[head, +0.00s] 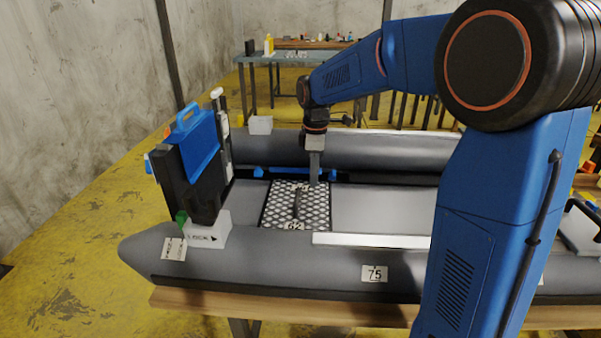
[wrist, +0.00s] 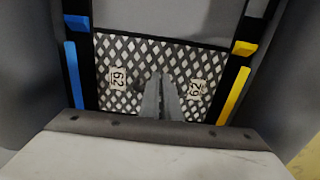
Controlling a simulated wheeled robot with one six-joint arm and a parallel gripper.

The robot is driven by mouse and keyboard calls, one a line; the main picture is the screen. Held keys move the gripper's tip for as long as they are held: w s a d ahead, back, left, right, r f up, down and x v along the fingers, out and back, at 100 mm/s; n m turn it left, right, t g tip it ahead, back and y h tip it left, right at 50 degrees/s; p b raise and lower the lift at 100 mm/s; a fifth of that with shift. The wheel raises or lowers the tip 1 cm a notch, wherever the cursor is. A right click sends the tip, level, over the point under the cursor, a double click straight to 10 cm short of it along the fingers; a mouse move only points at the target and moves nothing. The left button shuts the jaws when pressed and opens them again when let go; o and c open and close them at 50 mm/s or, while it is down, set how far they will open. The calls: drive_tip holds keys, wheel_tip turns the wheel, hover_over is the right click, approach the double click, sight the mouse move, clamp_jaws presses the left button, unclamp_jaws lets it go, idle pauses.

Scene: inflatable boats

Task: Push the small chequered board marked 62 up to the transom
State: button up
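The chequered board (head: 280,212) lies flat on the boat's floor, with pale 62 labels near two edges. It also shows in the wrist view (wrist: 130,72), with a 62 label at either side. A dark raised piece stands on it in the head view. The transom (head: 200,178) is the dark upright panel at the boat's left end; a strip of grey floor lies between it and the board. My gripper (head: 314,184) points down at the board's right part, fingers together with nothing seen between them. In the wrist view its fingers (wrist: 161,78) overlap the board; contact cannot be told.
Grey tubes (head: 385,150) flank the floor. Blue (wrist: 82,85) and yellow (wrist: 232,95) strips run beside the board in the wrist view. A blue jug-like piece (head: 198,145) is on the transom. A white LOCK block (head: 207,230) sits on the near tube. Floor right of the board is clear.

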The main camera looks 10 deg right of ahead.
sight(278, 206)
drive_tip(key=shift+s+a+f, duration=0.1)
drive_tip(key=shift+f, duration=4.3)
drive_tip(key=shift+w+a+f, duration=0.1)
drive_tip(key=shift+w+a, duration=0.55)
drive_tip(key=shift+a, duration=1.5)
drive_tip(key=shift+w+a+f, duration=0.1)
drive_tip(key=shift+w+a, duration=0.5)
drive_tip(key=shift+a, duration=1.5)
drive_tip(key=shift+w+a+f, duration=0.1)
drive_tip(key=shift+w+a, duration=0.55)
drive_tip(key=shift+a, duration=1.5)
drive_tip(key=shift+s+d+r, duration=0.1)
drive_tip(key=shift+s+d, duration=0.15)
drive_tip(key=shift+d, duration=0.8)
drive_tip(key=shift+w+d+r, duration=0.1)
drive_tip(key=shift+r, duration=0.5)
wheel_tip(278, 206, up, 8)
drive_tip(key=shift+w+r, duration=0.1)
